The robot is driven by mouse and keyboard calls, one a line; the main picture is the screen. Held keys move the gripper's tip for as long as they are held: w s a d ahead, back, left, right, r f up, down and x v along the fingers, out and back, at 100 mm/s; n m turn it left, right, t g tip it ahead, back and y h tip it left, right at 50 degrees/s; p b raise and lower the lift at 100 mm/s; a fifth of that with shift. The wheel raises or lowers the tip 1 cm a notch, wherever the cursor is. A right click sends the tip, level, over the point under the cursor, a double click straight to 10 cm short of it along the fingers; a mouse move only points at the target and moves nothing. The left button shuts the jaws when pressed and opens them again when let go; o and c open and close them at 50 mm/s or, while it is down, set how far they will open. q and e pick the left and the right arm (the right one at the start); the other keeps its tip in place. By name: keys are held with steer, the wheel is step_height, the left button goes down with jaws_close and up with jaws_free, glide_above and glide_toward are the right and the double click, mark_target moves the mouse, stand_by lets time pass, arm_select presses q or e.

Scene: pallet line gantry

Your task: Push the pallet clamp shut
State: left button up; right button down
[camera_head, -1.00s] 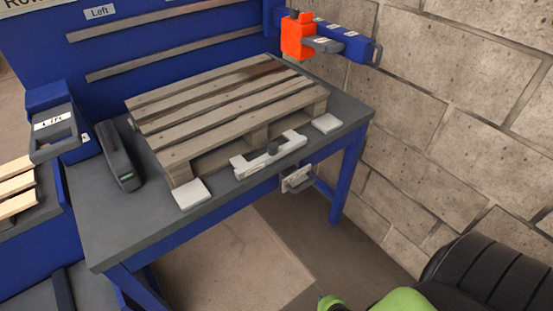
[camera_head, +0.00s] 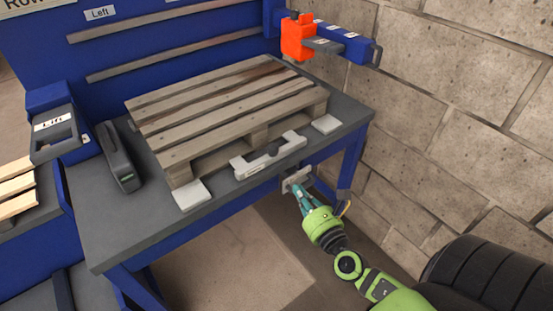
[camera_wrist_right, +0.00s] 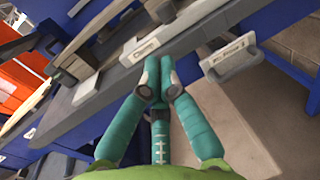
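A white bracket-shaped clamp (camera_head: 268,158) lies along the table's front edge, close against the wooden pallet (camera_head: 215,110). It also shows in the right wrist view as a pale labelled bar (camera_wrist_right: 145,46). My right gripper (camera_head: 297,188) is low in front of the table edge, by a small white handle-like part (camera_head: 292,178) under the edge. In the right wrist view its teal fingers (camera_wrist_right: 160,80) are bunched together with nothing seen between them. Their tips look near the table edge; contact cannot be told. My left gripper is not in view.
White pads (camera_head: 192,195) lie at the pallet's front corners. A dark handheld-like object (camera_head: 120,160) is on the left of the grey table (camera_head: 105,225). An orange-red block on a blue arm (camera_head: 297,38) stands at the back right. A block wall (camera_head: 450,100) bounds the right side.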

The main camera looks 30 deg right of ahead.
steer(key=p, duration=0.2)
glide_toward(268, 156)
steer(key=w, duration=0.1)
steer(key=w+d+r, duration=0.1)
steer(key=w, duration=0.1)
steer(key=w+r, duration=0.1)
steer(key=w, duration=0.1)
steer(key=shift+w+d, duration=0.15)
steer(key=shift+w, duration=0.1)
steer(key=w+b, duration=0.2)
steer(key=w, duration=0.2)
steer(key=shift+w, duration=0.3)
steer(key=shift+s+r, duration=0.1)
steer(key=shift+r, duration=0.05)
